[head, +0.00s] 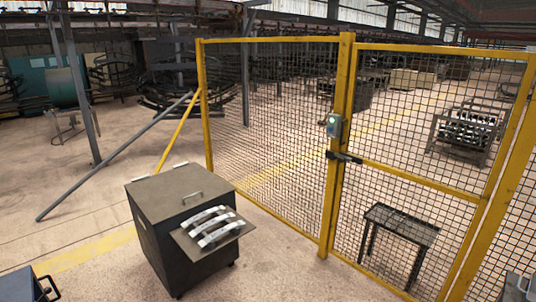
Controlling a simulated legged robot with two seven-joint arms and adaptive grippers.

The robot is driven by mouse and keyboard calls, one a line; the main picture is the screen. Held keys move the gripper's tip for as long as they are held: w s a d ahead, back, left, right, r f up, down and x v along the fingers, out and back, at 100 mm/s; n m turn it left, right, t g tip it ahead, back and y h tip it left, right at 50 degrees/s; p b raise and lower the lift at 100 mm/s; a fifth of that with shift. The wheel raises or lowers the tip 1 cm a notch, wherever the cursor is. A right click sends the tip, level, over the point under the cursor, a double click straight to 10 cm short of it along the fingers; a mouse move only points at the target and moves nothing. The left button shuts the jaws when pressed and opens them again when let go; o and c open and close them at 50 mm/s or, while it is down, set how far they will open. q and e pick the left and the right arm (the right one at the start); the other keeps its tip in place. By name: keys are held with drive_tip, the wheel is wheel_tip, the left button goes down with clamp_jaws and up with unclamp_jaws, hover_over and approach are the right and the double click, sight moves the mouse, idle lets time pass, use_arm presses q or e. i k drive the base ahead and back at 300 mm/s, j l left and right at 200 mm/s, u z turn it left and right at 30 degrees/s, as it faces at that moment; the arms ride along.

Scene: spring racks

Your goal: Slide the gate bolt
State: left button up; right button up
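The gate bolt (345,157) is a short dark bar. It lies about level across the yellow post and reaches onto the edge of the gate. The gate (420,182) is a yellow frame with dark mesh and a middle rail, standing right of the post (337,190). It looks closed against the post. A grey-blue box with a green light (334,125) is mounted just above the bolt. How far the bolt is slid cannot be told at this size. Neither of my grippers can be made out, and nothing is touching the bolt.
A dark cabinet (170,235) with curved metal pieces (212,226) on its side shelf stands left of the gate. Behind the mesh are a small dark table (400,226) and a rack (465,130). Unclear dark parts cut into both lower corners. Floor before the post is clear.

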sight(340, 157)
drive_tip(key=i+j+z, duration=0.75)
drive_tip(key=i, duration=0.2)
drive_tip(key=i+j+z, duration=0.4)
drive_tip(key=j, duration=0.15)
drive_tip(key=i+j, duration=0.1)
drive_tip(key=i+j+z, duration=0.1)
drive_tip(key=j, duration=0.25)
drive_tip(key=i+u, duration=0.15)
drive_tip(key=u, duration=0.2)
drive_tip(key=i+l+u, duration=0.1)
drive_tip(key=u, duration=0.3)
